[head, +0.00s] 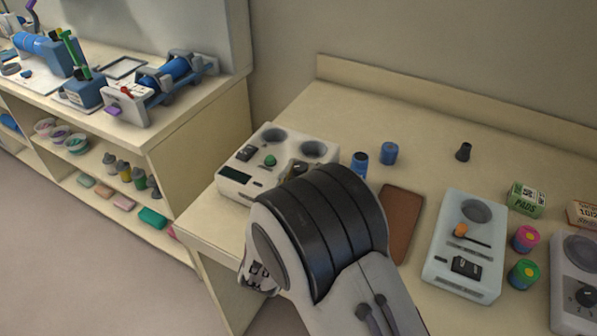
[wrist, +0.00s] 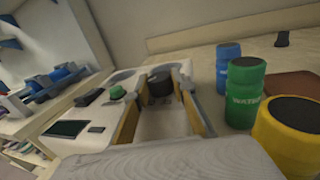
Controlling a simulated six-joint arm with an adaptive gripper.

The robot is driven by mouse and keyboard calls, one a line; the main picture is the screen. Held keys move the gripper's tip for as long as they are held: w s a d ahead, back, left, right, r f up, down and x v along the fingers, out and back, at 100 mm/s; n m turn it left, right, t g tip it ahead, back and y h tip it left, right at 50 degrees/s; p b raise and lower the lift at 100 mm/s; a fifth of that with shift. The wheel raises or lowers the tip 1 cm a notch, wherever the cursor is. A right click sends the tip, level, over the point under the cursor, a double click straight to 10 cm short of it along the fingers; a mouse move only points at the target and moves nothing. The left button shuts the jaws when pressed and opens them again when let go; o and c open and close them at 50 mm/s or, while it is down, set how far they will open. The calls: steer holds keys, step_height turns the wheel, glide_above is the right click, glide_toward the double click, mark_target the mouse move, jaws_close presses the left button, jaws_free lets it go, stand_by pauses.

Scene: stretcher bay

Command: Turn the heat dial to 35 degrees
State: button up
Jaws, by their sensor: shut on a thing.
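The white heater unit (head: 232,187) stands on the bench left of centre in the head view. It has two round wells, a green knob (head: 270,160), a black switch (head: 245,153) and a dark display. Its black dial (wrist: 160,83) shows between my fingertips in the wrist view, with small marks around it too blurred to read. My gripper (wrist: 160,88) is shut on the dial, one finger on each side. In the head view my arm hides most of the gripper and the dial.
Green (wrist: 245,95), blue (wrist: 228,65) and yellow (wrist: 288,135) bottles stand close right of my gripper. A brown mat (head: 402,222), a second white unit (head: 450,265) and a third unit (head: 560,318) lie farther right. A shelf bench (head: 190,115) is at left.

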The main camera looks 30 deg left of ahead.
mark_target(299, 172)
steer(key=shift+n+g+y, duration=0.3)
steer(key=shift+n+y, duration=0.2)
steer(key=shift+y, duration=0.4)
steer(key=o, duration=1.1)
steer(key=shift+s+d, duration=0.1)
steer(key=shift+s, duration=0.05)
steer(key=shift+s+d, duration=0.15)
steer(key=shift+s, duration=0.35)
steer(key=shift+s+d+r, duration=0.15)
steer(key=shift+s, duration=0.25)
steer(key=shift+s+d+r, duration=0.1)
steer(key=shift+s, duration=0.3)
step_height(299, 172, up, 3)
steer(key=shift+f, duration=0.15)
steer(key=shift+r, duration=1.9)
